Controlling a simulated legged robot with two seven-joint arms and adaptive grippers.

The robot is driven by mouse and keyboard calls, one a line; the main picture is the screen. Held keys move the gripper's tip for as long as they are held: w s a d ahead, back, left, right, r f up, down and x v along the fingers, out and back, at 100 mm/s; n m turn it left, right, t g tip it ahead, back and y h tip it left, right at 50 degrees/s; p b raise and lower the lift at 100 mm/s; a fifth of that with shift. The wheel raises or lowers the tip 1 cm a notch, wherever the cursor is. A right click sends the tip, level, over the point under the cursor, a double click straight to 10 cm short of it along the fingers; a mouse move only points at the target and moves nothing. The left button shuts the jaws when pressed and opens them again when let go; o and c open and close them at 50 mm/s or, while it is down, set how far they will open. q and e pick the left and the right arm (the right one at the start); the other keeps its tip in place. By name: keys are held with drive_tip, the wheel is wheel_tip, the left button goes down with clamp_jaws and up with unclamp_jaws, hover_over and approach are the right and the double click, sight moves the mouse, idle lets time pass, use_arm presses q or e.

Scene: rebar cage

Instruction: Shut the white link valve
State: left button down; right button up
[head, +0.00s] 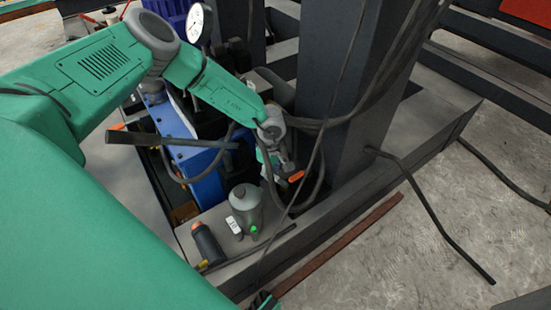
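My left arm comes in from the left, and its gripper (284,165) points down beside the dark steel column, among hoses and fittings. The fingers are small and partly merge with the fittings, so I cannot tell whether they are open or shut, or touching anything. A small orange part (296,176) shows right at the gripper. I cannot make out a white link valve for certain; the fittings around the gripper are partly hidden by it and by the hoses.
A blue machine (190,150) with a dark bar handle (172,140) and a round white gauge (198,22) stands left of the column (335,80). A grey bottle (246,207) and an orange-black tool (208,243) are in front. Black cables hang by the column. Concrete floor lies right.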

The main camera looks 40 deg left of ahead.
use_arm(q)
drive_tip(key=shift+w+m+b, duration=0.8)
drive_tip(key=shift+m, duration=0.7)
drive_tip(key=shift+w, duration=0.1)
drive_tip(key=c, duration=1.5)
unclamp_jaws()
wheel_tip(320, 180, up, 12)
drive_tip(key=shift+f, duration=0.1)
